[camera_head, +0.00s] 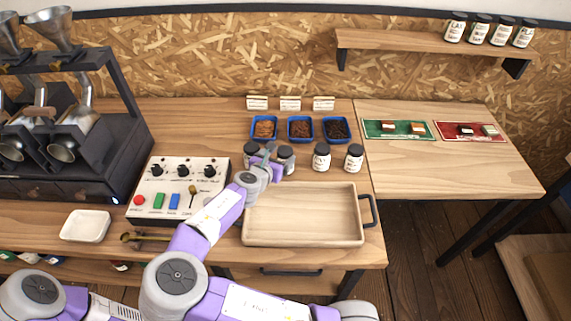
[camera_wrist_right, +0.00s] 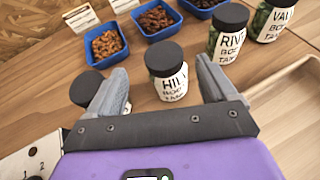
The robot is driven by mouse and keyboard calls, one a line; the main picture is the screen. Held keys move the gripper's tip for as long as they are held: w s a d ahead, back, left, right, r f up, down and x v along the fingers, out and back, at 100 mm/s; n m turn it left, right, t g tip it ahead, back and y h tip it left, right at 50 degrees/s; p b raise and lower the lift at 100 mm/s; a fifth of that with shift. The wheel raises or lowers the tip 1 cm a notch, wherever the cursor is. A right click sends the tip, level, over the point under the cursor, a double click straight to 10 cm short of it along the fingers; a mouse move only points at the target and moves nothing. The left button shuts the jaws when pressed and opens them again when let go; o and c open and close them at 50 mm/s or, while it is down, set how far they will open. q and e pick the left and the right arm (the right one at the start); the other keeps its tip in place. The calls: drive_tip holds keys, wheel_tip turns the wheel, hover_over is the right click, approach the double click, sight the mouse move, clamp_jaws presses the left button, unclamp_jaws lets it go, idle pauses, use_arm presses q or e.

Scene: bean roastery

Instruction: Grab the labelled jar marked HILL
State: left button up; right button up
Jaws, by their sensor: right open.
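The jar marked HILL (camera_wrist_right: 168,82) has a black lid and a white label. It stands upright on the table in the right wrist view, ahead of and between my right gripper's fingers. My right gripper (camera_wrist_right: 160,66) is open and empty, its fingers spread either side of the jar in the picture. In the head view the right gripper (camera_head: 268,158) is over the row of jars, beside the second jar from the left (camera_head: 286,160), which matches HILL by order. The label is too small to read there. My left gripper is out of view.
Another dark-lidded jar (camera_wrist_right: 86,86) is partly hidden behind the left finger. The RIV jar (camera_wrist_right: 228,36) and VAN jar (camera_wrist_right: 274,16) stand to the right. Blue bean trays (camera_head: 300,129) lie behind, a wooden tray (camera_head: 305,230) in front, a control box (camera_head: 178,188) at left.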

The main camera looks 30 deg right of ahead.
sight(284, 151)
drive_tip(key=b+x, duration=0.2)
drive_tip(key=x, duration=0.4)
drive_tip(key=shift+d+f, duration=0.1)
drive_tip(key=shift+d, duration=0.3)
drive_tip(key=shift+w+d+f, duration=0.15)
drive_tip(key=shift+w+d, duration=0.15)
drive_tip(key=shift+d, duration=0.05)
drive_tip(key=c, duration=1.2)
